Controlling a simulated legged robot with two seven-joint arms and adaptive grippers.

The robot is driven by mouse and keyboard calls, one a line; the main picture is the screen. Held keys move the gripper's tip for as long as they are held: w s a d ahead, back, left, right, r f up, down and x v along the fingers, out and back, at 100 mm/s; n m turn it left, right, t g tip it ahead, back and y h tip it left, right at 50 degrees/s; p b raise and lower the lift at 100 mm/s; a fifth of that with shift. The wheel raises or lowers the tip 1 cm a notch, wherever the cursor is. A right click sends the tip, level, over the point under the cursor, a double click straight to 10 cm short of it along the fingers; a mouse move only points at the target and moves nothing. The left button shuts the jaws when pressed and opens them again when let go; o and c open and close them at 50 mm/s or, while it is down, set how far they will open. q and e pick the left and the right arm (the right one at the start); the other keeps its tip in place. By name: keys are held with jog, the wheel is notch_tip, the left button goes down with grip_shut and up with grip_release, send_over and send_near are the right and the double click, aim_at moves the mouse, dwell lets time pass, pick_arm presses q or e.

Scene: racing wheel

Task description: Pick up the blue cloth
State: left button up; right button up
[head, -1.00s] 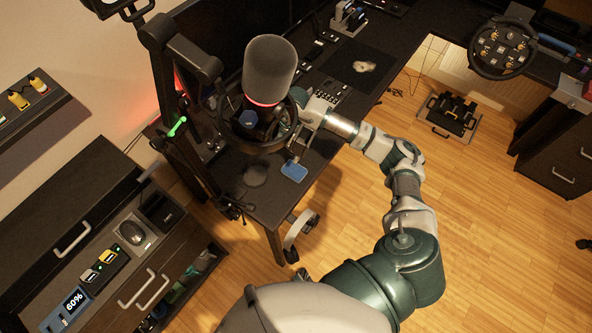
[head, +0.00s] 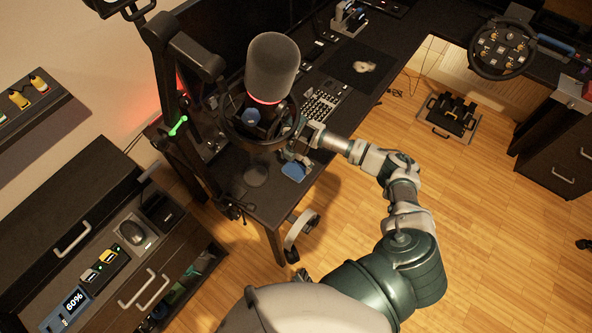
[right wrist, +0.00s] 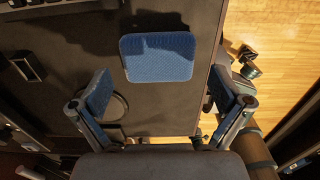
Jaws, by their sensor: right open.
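The blue cloth (head: 294,171) is a small flat pad with rounded corners on the dark desk near its front edge. In the right wrist view the cloth (right wrist: 157,57) lies beyond the fingertips and between their lines, with nothing gripping it. My right gripper (head: 291,156) is beside the cloth in the head view and partly covers its far side. In the right wrist view my right gripper (right wrist: 160,82) has its two blue-padded fingers spread wide, with nothing between them. My left gripper is not in view.
A large grey microphone (head: 271,68) on a dark boom arm (head: 172,100) stands close by the right gripper. A dark round disc (head: 256,173) lies left of the cloth. A keyboard (head: 323,103) lies behind. The desk edge is just right of the cloth.

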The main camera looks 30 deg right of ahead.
aim_at(294, 169)
jog(key=f, duration=0.1)
jog(key=a+f, duration=0.1)
jog(key=f, duration=0.1)
jog(key=shift+f, duration=0.3)
jog(key=shift+d, duration=0.4)
jog(key=c, duration=0.7)
jog(key=shift+a, duration=0.25)
jog(key=shift+r, duration=0.6)
notch_tip(294, 169, up, 2)
jog(key=shift+r, duration=0.1)
jog(key=s+a, duration=0.3)
jog(key=a, duration=0.1)
jog(key=s+a+r, duration=0.1)
jog(key=s+a, duration=0.2)
jog(key=a, duration=0.1)
jog(key=s+a, duration=0.4)
jog(key=shift+a+r, duration=0.3)
